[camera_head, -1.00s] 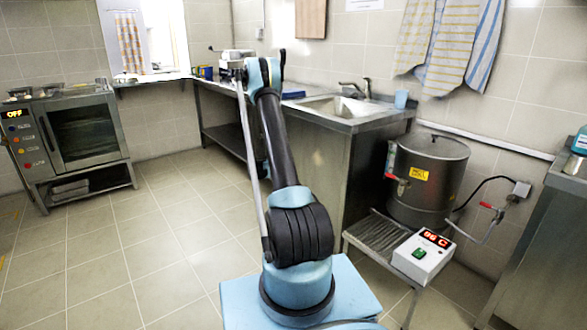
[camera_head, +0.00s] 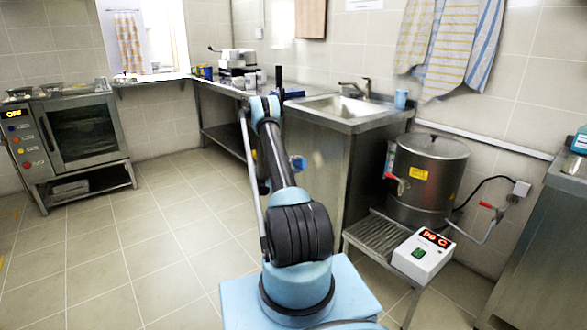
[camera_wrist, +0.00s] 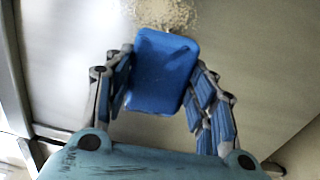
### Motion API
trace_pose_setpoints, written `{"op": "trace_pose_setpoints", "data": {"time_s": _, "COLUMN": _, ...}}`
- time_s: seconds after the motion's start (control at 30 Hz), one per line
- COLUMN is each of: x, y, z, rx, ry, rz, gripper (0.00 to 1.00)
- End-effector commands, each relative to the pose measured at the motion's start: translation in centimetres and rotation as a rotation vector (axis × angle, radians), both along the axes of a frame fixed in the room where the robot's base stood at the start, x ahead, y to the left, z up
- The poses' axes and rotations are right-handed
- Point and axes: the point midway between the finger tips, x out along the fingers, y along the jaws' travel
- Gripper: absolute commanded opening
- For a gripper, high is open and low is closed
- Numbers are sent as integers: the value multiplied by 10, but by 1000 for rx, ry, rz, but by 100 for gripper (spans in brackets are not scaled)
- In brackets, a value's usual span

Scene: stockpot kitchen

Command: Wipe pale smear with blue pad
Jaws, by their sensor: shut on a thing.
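The blue pad (camera_wrist: 165,72) is held between the fingers of my gripper (camera_wrist: 162,85) in the wrist view. The pale smear (camera_wrist: 162,13) is a speckled beige patch on a grey metal surface, just beyond the pad's far edge and partly cut off by the frame's top. Whether the pad touches the metal is not clear. In the head view, a small blue piece that looks like the pad (camera_head: 298,163) shows beside my arm, in front of the sink cabinet's steel side. A faint pale patch (camera_head: 318,158) shows on that side. My arm hides most of the gripper there.
The sink counter (camera_head: 350,122) stands behind my arm, with a blue cup (camera_head: 401,98) on it. A large steel pot (camera_head: 428,175) and a control box (camera_head: 422,254) are to the right. An oven (camera_head: 85,135) is at the left. The tiled floor between is clear.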

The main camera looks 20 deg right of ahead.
Motion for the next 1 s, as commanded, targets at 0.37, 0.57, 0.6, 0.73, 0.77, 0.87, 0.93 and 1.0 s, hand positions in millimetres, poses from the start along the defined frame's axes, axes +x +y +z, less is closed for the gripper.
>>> {"op": "trace_pose_setpoints", "data": {"time_s": 0.37, "x": 12, "y": -31, "z": 0, "rx": 0, "ry": 0, "rz": 0, "gripper": 25}}
{"op": "trace_pose_setpoints", "data": {"time_s": 0.57, "x": 16, "y": -44, "z": 0, "rx": 0, "ry": 0, "rz": 2, "gripper": 25}}
{"op": "trace_pose_setpoints", "data": {"time_s": 0.6, "x": 17, "y": -45, "z": 0, "rx": 0, "ry": 0, "rz": 2, "gripper": 25}}
{"op": "trace_pose_setpoints", "data": {"time_s": 0.73, "x": 18, "y": -47, "z": 1, "rx": 0, "ry": 0, "rz": 3, "gripper": 25}}
{"op": "trace_pose_setpoints", "data": {"time_s": 0.77, "x": 18, "y": -47, "z": 1, "rx": 0, "ry": 0, "rz": 3, "gripper": 25}}
{"op": "trace_pose_setpoints", "data": {"time_s": 0.87, "x": 18, "y": -46, "z": 1, "rx": 0, "ry": 0, "rz": 3, "gripper": 25}}
{"op": "trace_pose_setpoints", "data": {"time_s": 0.93, "x": 18, "y": -46, "z": 1, "rx": 0, "ry": 0, "rz": 3, "gripper": 25}}
{"op": "trace_pose_setpoints", "data": {"time_s": 1.0, "x": 18, "y": -46, "z": 0, "rx": -1, "ry": 0, "rz": 3, "gripper": 25}}
